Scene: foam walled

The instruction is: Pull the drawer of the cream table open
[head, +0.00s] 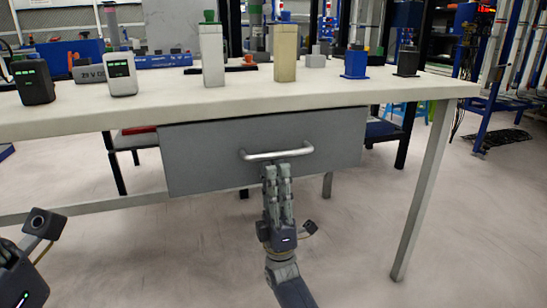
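The cream table (180,108) spans the view, with a grey drawer (210,160) under its top. The drawer front sits under the table's front edge, with no opening visible above it. A pale bar handle (300,153) is fixed across the drawer front. My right gripper (277,170) comes up from below, its fingers pointing at the handle and its tips at the handle's left half. The two fingers lie side by side; whether they grip the bar is unclear. My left gripper (18,278) shows only in part at the lower left corner, its fingers out of frame.
On the table top stand a black device (33,82), a white device (121,74), a grey block (212,55), a beige block (285,52), a blue block (355,63) and a black block (407,60). A table leg (424,190) stands at right. The floor in front is clear.

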